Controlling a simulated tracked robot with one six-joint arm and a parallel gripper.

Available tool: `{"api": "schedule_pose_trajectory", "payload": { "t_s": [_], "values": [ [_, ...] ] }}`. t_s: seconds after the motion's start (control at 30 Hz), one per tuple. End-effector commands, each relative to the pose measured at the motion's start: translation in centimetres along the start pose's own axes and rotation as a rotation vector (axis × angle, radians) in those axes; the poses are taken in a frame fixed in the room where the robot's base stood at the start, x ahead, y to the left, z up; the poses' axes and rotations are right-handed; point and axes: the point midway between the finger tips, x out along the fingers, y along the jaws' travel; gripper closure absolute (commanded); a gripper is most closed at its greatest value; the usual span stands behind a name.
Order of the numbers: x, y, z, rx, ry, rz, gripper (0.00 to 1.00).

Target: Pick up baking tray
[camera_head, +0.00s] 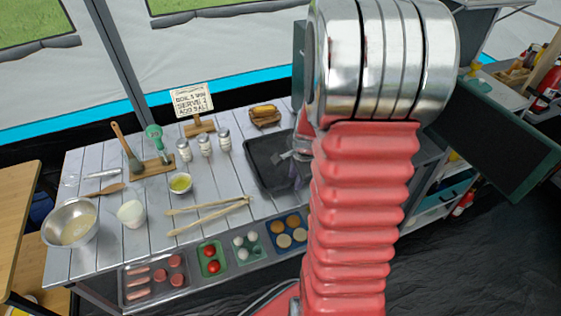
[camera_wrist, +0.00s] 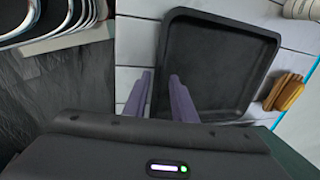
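The black baking tray (camera_head: 262,163) lies on the grey slatted table, partly hidden behind my arm. In the wrist view the tray (camera_wrist: 215,65) is empty, with a raised rim. My gripper (camera_wrist: 161,90) is open, its two purple fingers apart. The tray's near side rim shows between the fingers: one finger is over the table outside the tray, the other over the tray's inside. I cannot tell whether the fingers reach down around the rim or are above it. In the head view my gripper (camera_head: 297,165) is mostly hidden by my arm.
Bread on a wooden board (camera_head: 265,115) sits just behind the tray. Food trays (camera_head: 212,261) line the front edge. A dark green panel (camera_head: 497,148) is at right.

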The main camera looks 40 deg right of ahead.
Motion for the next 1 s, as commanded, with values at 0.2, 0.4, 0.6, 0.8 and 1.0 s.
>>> {"api": "schedule_pose_trajectory", "payload": {
  "t_s": [0.2,0.4,0.6,0.8,1.0],
  "values": [
    [1.6,0.0,0.0,0.0,0.0,0.0,0.76],
    [1.6,0.0,0.0,0.0,0.0,-0.001,0.76],
    [1.6,0.0,0.0,0.0,0.0,-0.001,0.76],
    [1.6,0.0,0.0,0.001,0.001,-0.001,0.79],
    [1.6,0.0,-0.1,0.001,0.001,-0.001,0.93]
  ]
}}
